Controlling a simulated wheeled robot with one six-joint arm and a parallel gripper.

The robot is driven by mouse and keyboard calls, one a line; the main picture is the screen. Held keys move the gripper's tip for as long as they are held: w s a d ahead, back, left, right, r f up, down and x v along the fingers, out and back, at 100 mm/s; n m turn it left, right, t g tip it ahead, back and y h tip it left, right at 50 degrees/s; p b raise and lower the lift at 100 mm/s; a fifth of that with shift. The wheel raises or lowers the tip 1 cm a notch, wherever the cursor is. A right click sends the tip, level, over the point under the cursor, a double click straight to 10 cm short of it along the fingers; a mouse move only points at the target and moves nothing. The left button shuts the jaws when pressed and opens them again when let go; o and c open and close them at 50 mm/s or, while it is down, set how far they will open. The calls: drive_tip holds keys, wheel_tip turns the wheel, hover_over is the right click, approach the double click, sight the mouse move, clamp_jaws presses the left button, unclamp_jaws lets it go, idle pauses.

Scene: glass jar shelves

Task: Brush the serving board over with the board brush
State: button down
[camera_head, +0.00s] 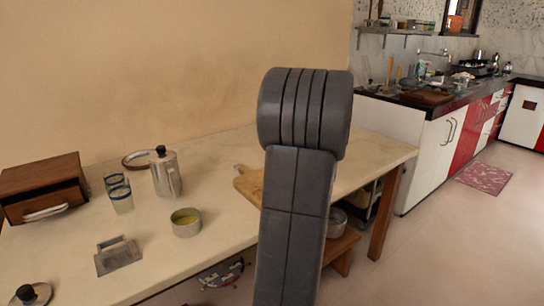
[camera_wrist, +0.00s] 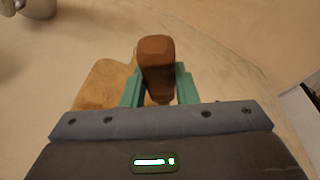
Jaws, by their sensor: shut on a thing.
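The wooden serving board (camera_head: 247,185) lies on the pale table, its right part hidden behind my arm in the head view. In the wrist view the board (camera_wrist: 100,86) shows to the left of and partly behind my gripper. My gripper (camera_wrist: 159,88), with green fingers, is shut on the board brush (camera_wrist: 156,58). The brush's reddish-brown handle stands up between the fingers toward the camera. Its bristles are hidden, so I cannot tell whether they touch the board. The head view does not show my gripper, as my arm is in front.
On the table (camera_head: 225,237) stand a metal pot (camera_head: 166,175), two glasses (camera_head: 120,195), a small bowl (camera_head: 186,223), a grey handled tool (camera_head: 117,255) and a wooden box (camera_head: 42,190). A round lid (camera_head: 32,294) lies near the front left. The wall is behind.

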drive_tip(key=shift+s+a+b, duration=0.4)
drive_tip(key=shift+s+a, duration=0.55)
drive_tip(key=shift+a, duration=0.15)
drive_tip(key=shift+s+a+b, duration=0.35)
drive_tip(key=shift+s+a, duration=0.65)
drive_tip(key=shift+a, duration=0.05)
drive_tip(key=shift+s+a+b, duration=0.3)
drive_tip(key=shift+s+a, duration=0.65)
drive_tip(key=shift+a, duration=0.15)
drive_tip(key=shift+s+a, duration=0.1)
drive_tip(key=shift+s+a+b, duration=0.3)
drive_tip(key=shift+s+a, duration=0.55)
drive_tip(key=shift+a, duration=0.15)
